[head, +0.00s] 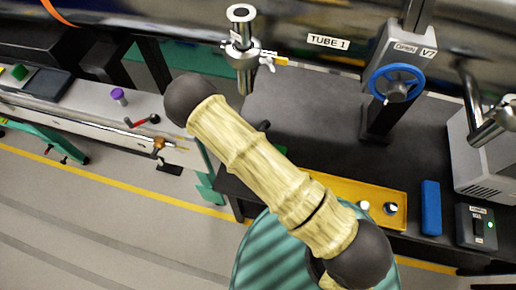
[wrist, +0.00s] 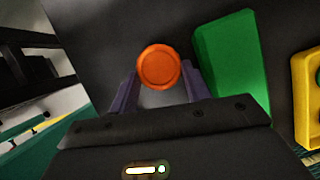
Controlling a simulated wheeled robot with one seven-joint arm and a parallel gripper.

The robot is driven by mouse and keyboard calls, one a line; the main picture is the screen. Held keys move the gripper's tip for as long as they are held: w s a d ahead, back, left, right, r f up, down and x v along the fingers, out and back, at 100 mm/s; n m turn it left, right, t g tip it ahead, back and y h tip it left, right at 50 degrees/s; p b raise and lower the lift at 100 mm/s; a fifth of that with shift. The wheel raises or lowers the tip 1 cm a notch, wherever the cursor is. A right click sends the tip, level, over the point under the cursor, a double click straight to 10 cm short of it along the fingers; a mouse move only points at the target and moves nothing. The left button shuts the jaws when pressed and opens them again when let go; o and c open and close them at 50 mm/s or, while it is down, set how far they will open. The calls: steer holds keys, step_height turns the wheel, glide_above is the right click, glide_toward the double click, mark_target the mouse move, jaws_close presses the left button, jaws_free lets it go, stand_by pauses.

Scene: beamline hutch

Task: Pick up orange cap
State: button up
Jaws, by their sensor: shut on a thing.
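The orange cap (wrist: 158,67) is round and shows in the wrist view between the two purple fingers of my gripper (wrist: 159,90). My gripper is shut on the cap, with a finger at each side of it. Whether the cap touches the dark surface behind it, I cannot tell. In the head view my own arm crosses the middle, and neither the cap nor my gripper shows there.
A green block (wrist: 231,62) stands close to the right of my gripper. A yellow tray (head: 373,194) with small pieces and a blue block (head: 431,208) are on the dark bench (head: 305,115). A blue-wheeled valve (head: 397,84) and a steel tube fitting (head: 243,55) stand behind.

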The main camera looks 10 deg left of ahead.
steer(key=shift+r, duration=0.1)
steer(key=shift+r, duration=0.5)
steer(key=shift+r+b, duration=0.55)
steer(key=shift+r, duration=0.4)
steer(key=s+a+b, duration=0.1)
steer(key=s, duration=0.4)
steer(key=s+a+b, duration=0.1)
steer(key=s+a, duration=0.1)
steer(key=s, duration=0.4)
steer(key=s+a+b, duration=0.1)
steer(key=s+a, duration=0.1)
steer(key=s, duration=0.4)
steer(key=shift+s+a+r, duration=0.1)
steer(key=shift+a+r, duration=0.05)
steer(key=shift+r, duration=0.05)
